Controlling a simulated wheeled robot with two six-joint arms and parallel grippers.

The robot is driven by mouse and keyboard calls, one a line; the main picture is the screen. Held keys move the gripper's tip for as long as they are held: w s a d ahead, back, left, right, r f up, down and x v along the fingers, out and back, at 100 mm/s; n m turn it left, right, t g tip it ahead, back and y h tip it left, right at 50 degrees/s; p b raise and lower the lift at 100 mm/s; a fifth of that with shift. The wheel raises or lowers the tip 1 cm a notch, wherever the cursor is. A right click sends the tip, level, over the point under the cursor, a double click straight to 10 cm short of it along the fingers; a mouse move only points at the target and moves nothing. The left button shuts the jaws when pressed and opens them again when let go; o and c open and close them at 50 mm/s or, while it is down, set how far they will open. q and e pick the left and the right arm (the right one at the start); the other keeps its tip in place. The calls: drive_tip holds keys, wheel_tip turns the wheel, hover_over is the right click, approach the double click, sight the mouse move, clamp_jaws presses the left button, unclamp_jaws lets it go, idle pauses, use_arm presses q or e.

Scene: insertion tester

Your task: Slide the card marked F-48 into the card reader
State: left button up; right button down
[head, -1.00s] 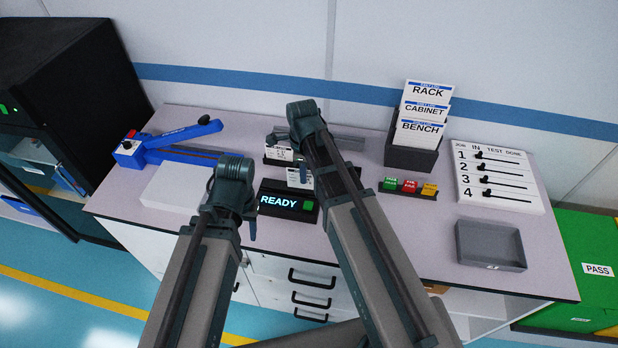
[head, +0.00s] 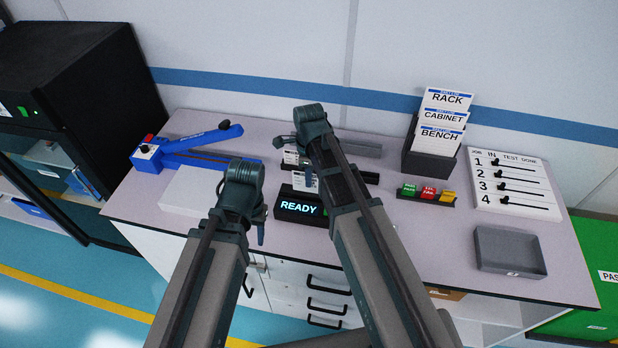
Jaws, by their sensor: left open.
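The card reader (head: 297,208) is a dark box with a lit READY display on the bench; my right arm covers its right end. Small white printed cards stand in dark holders behind it, one at the back (head: 291,157) and one nearer (head: 304,178). Their print is too small to read, so I cannot tell which is F-48. My left gripper (head: 261,228) is open, pointing down in front of the reader's left end, and no card shows in it. My right arm (head: 335,165) reaches over the cards; its jaws cannot be made out.
A blue lever tool (head: 185,150) and a pale block (head: 197,190) are at left. A rack of labelled sheets (head: 433,158), coloured buttons (head: 428,193), a slider board (head: 514,185) and an empty grey tray (head: 510,250) are at right.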

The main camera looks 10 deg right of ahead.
sight(309, 191)
drive_tip(key=shift+f+b, duration=2.95)
drive_tip(key=shift+f, duration=0.25)
drive_tip(key=c, duration=1.6)
unclamp_jaws()
drive_tip(key=c, duration=1)
unclamp_jaws()
drive_tip(key=shift+c, duration=0.2)
drive_tip(key=shift+o, duration=0.3)
drive_tip(key=o, duration=0.4)
drive_tip(key=shift+r, duration=0.15)
